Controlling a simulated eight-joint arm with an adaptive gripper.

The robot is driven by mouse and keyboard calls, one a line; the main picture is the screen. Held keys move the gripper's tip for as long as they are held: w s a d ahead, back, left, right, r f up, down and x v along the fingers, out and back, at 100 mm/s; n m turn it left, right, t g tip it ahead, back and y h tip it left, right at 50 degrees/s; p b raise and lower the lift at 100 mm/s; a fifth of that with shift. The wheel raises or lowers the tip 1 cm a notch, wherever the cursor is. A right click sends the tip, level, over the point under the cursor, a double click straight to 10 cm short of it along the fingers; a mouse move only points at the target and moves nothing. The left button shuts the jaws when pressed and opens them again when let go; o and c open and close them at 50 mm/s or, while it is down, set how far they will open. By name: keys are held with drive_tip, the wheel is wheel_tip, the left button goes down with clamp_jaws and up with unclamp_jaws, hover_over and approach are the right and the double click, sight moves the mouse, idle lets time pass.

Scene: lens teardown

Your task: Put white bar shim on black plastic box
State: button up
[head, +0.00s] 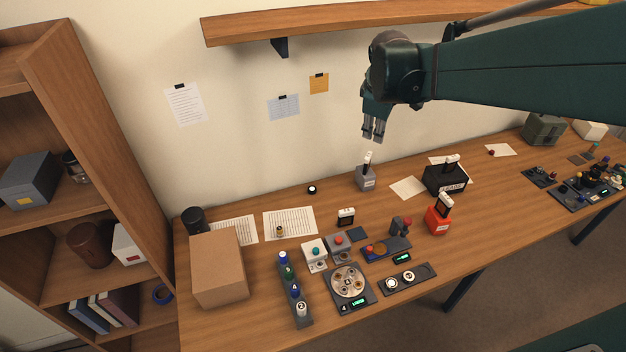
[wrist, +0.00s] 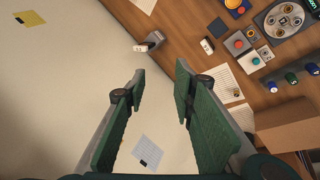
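A white upright bar (head: 367,158), which looks like the white bar shim, stands in a small grey box (head: 366,181) near the back edge of the table. In the wrist view the white bar (wrist: 141,47) and the grey box (wrist: 155,40) lie beyond the fingertips. A black box (head: 446,181) with a pale label, likely the black plastic box, is to the right; a small black-and-white piece (head: 452,161) is on its top. My gripper (head: 373,138) is open and empty, above the grey box; it also shows in the wrist view (wrist: 160,80).
A red box (head: 437,220) holding a black-and-white piece stands nearer the front. A small black-and-white block (head: 346,216), several devices and a cardboard box (head: 217,268) occupy the left part. A paper sheet (head: 408,187) lies between the grey and black boxes. A shelf (head: 340,24) runs along the wall.

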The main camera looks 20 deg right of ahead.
drive_tip(key=s+a+f+m+t+y, duration=0.1)
drive_tip(key=s+a+m, duration=0.3)
drive_tip(key=s+a, duration=0.6)
drive_tip(key=s+a+f+m+t+y, duration=0.1)
drive_tip(key=s+a+m, duration=0.3)
drive_tip(key=s+a, duration=0.7)
drive_tip(key=shift+s+a+f+t+y, duration=0.2)
drive_tip(key=shift+a+f+t+y, duration=0.25)
drive_tip(key=shift+a+f, duration=0.45)
